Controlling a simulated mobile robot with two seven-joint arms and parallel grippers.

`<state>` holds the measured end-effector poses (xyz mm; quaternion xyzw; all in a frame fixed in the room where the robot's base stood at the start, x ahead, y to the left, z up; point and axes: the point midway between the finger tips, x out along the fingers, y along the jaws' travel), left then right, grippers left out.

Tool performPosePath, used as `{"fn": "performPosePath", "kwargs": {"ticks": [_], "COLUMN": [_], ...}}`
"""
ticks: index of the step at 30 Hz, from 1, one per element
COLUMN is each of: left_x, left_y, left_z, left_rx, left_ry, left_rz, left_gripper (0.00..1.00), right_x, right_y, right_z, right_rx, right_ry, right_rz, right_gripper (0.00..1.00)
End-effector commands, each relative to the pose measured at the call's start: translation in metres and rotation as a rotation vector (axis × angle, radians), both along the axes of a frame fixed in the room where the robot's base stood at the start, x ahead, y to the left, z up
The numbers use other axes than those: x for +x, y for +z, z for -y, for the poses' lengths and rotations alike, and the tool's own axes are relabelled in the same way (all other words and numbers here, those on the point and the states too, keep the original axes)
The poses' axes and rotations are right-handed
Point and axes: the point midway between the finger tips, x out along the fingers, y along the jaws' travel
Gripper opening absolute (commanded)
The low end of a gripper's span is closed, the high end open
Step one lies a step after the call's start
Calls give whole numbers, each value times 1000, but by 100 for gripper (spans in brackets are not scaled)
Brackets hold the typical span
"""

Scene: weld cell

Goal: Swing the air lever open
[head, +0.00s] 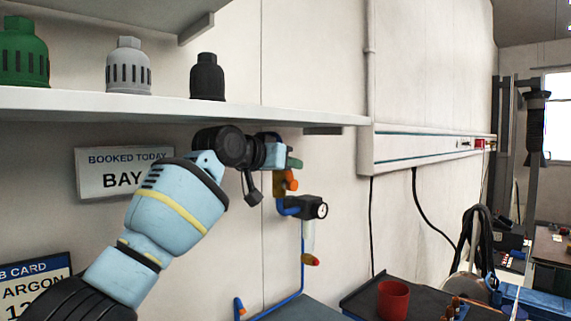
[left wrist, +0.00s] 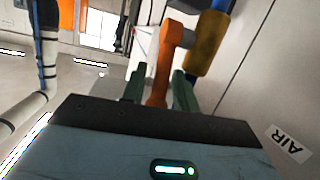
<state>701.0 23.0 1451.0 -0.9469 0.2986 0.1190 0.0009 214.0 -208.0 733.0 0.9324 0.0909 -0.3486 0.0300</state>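The orange air lever (head: 291,182) is on a brass-coloured valve (left wrist: 207,43) on the wall, under the shelf. My left gripper (head: 294,163) is right at the lever in the head view, coming in from the left. In the left wrist view, the lever (left wrist: 160,62) runs down between the two green fingers of my left gripper (left wrist: 158,88). The fingers stand apart, with what looks like a narrow gap on each side of the lever. Contact is hard to judge. My right gripper shows in neither view.
A shelf (head: 300,115) with green, grey and black caps runs just above my left arm. Below the valve are a regulator with a gauge (head: 321,210) and a blue air pipe (head: 303,260). A red cup (head: 393,300) stands on the bench. An AIR label (left wrist: 288,142) is on the wall.

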Motion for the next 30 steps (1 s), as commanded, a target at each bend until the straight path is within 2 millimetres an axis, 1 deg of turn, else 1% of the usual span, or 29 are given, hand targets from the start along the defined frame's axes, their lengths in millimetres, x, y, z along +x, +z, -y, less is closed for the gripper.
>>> {"fn": "performPosePath", "kwargs": {"ticks": [17, 23, 30], "left_x": [-1, -13, -35], "left_y": [1, 2, 4], "left_z": [-3, -12, -27], "left_rx": [-1, -1, -1], "left_ry": [3, 2, 3], "left_rz": [3, 2, 5], "left_gripper": [37, 37, 37], "right_x": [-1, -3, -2], "right_y": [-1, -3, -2], "right_z": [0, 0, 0], "right_rx": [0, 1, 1], "right_ry": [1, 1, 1], "right_rz": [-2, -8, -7], "right_gripper": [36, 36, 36]}}
